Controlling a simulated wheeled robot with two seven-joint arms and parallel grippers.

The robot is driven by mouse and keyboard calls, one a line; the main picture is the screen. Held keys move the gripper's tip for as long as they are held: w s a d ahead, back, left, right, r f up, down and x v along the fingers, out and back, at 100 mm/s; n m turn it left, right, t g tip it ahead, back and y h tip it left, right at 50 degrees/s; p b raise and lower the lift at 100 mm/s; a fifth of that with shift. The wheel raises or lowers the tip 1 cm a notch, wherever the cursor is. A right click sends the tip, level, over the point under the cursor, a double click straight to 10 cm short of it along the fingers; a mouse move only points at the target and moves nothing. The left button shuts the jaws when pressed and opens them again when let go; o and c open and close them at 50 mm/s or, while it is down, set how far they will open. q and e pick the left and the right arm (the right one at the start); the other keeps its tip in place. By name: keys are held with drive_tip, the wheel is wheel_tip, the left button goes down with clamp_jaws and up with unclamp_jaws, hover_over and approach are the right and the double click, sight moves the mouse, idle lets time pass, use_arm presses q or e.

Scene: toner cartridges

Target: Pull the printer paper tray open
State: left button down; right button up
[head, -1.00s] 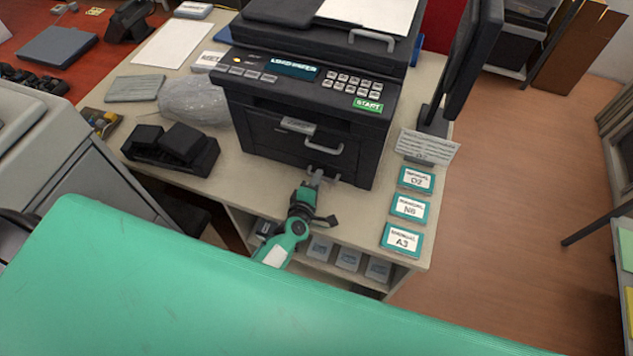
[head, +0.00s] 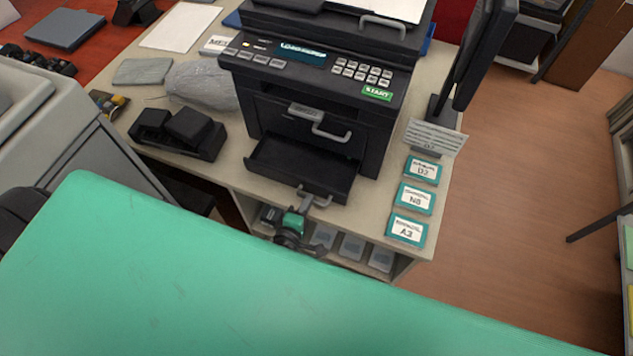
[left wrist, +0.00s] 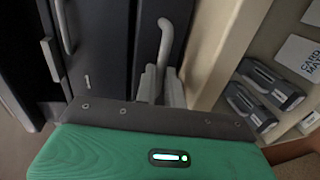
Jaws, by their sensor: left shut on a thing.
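The black printer (head: 325,95) stands on the beige desk. Its paper tray (head: 300,165) is pulled out at the front, and its inside looks dark and empty. The tray's metal handle (head: 316,195) is on the tray's front. My left gripper (head: 307,201) is shut on this handle; the left wrist view also shows the fingers (left wrist: 160,85) around the handle (left wrist: 165,45). A second handle (head: 332,132) sits on the printer front above the tray. My right gripper is in neither view.
A black tape-dispenser-like object (head: 180,135) and a clear plastic bag (head: 202,87) lie left of the printer. Labelled teal cards (head: 415,198) and a monitor (head: 478,55) stand to the right.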

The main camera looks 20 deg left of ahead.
use_arm(q)
drive_tip(key=f+v, duration=0.2)
drive_tip(key=v, duration=0.8)
drive_tip(key=shift+s+b, duration=0.35)
drive_tip(key=shift+s, duration=0.2)
drive_tip(key=c, duration=1.5)
unclamp_jaws()
drive_tip(key=shift+s, duration=0.1)
drive_tip(key=b+v, duration=0.3)
drive_tip(key=v, duration=1)
drive_tip(key=shift+s+b, duration=0.3)
drive_tip(key=shift+b, duration=0.1)
